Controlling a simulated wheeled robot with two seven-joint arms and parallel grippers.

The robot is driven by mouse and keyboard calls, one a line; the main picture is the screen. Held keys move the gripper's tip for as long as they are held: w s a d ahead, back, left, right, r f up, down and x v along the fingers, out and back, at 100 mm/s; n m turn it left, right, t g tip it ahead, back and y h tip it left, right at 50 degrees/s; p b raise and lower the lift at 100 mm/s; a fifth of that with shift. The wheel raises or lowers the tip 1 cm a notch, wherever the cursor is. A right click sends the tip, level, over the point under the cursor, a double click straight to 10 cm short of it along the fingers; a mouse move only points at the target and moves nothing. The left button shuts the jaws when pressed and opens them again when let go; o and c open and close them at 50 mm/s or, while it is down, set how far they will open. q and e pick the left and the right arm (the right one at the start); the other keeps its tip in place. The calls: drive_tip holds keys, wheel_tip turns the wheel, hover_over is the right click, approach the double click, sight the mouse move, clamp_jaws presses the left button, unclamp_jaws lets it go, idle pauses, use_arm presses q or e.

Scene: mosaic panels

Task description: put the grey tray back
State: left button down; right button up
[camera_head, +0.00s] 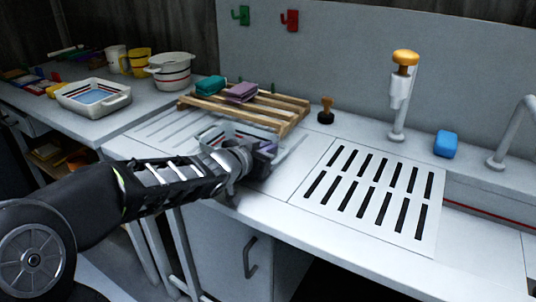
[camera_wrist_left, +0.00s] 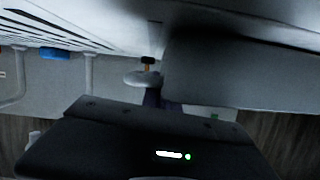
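A pale grey tray (camera_head: 212,136) is in the head view on the counter in front of the wooden rack, partly hidden by my left gripper. My left gripper (camera_head: 268,148) is at the tray's front right part, and its fingers overlap the tray in the picture. In the left wrist view, a large plain grey surface (camera_wrist_left: 240,70), which looks like part of the tray, is close beside a dark purplish finger (camera_wrist_left: 154,97). The finger gap is not clear in either view, so I cannot tell whether it grips the tray. My right gripper is not in view.
The slatted rack (camera_head: 285,117) holds a teal and a purple sponge. A wooden stamp (camera_head: 326,110), an orange-topped dispenser (camera_head: 399,95) and a blue sponge (camera_head: 446,143) stand along the back. A slotted drain panel (camera_head: 375,190) is clear. A white dish (camera_head: 118,103) and pot (camera_head: 172,76) are left.

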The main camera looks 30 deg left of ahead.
use_arm(q)
drive_tip(key=shift+r, duration=0.15)
drive_tip(key=shift+f, duration=0.2)
drive_tip(key=c, duration=1.6)
unclamp_jaws()
drive_tip(key=shift+c, duration=0.2)
